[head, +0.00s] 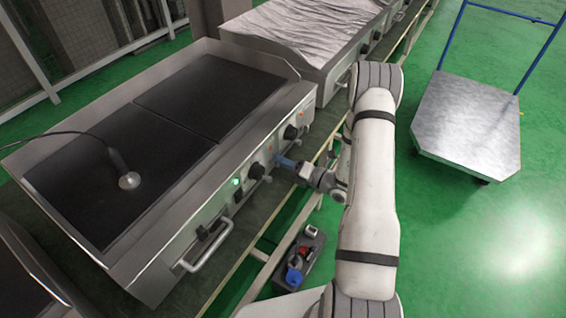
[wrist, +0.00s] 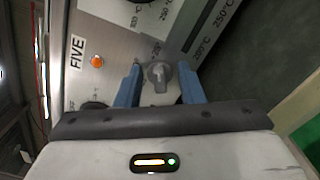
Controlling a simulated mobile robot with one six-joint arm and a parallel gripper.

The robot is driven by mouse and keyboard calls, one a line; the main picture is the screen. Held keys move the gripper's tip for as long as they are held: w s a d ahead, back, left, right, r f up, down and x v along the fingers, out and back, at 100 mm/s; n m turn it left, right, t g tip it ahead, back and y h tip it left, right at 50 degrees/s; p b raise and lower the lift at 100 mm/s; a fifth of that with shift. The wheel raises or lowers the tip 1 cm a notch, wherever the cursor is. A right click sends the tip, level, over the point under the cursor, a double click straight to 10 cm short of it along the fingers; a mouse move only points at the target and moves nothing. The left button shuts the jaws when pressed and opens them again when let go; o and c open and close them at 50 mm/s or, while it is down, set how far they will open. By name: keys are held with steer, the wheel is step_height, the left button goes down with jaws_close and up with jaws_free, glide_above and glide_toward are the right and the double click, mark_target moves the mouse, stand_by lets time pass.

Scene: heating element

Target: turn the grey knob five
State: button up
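In the wrist view, the grey knob (wrist: 158,74) sits on the metal panel, with its raised grip pointing roughly down in the picture. A white label reading FIVE (wrist: 77,52) and an orange lamp (wrist: 97,61) are to its left. The blue fingers of my gripper (wrist: 160,84) are open, one on each side of the knob, with a visible gap at both sides. In the head view, my gripper (head: 281,160) is at the front panel of the heating unit (head: 225,195); the grey knob is hidden there by the fingers.
Black knobs (head: 256,170) (head: 290,132) and a lit green lamp (head: 236,181) are on the same panel. A handle (head: 207,250) sticks out at its near end. A box with tools (head: 300,262) lies below. A trolley (head: 468,122) stands right on open green floor.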

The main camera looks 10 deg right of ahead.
steer(key=v, duration=0.7)
steer(key=shift+s+d, duration=0.3)
steer(key=shift+r, duration=0.1)
steer(key=s+a+r+n+g+p, duration=0.2)
steer(key=s+a+r+n+g, duration=0.4)
steer(key=r+n, duration=0.35)
steer(key=s+a+r+n+g+p, duration=0.2)
steer(key=s+a+r+n+g, duration=0.4)
steer(key=r+n, duration=0.4)
steer(key=s+d+r+n+t+h+p, duration=0.1)
steer(key=s+r+n+h, duration=0.3)
steer(key=n, duration=0.6)
steer(key=s+d+r+n+h+p, duration=0.3)
steer(key=s+d+r+n+h, duration=0.1)
steer(key=r+n+h, duration=0.4)
step_height(320, 180, up, 2)
steer(key=shift+s+d+r+n+t+h+p, duration=0.2)
steer(key=shift+s+d+n+t+h+p, duration=0.15)
steer(key=shift+s+n, duration=0.5)
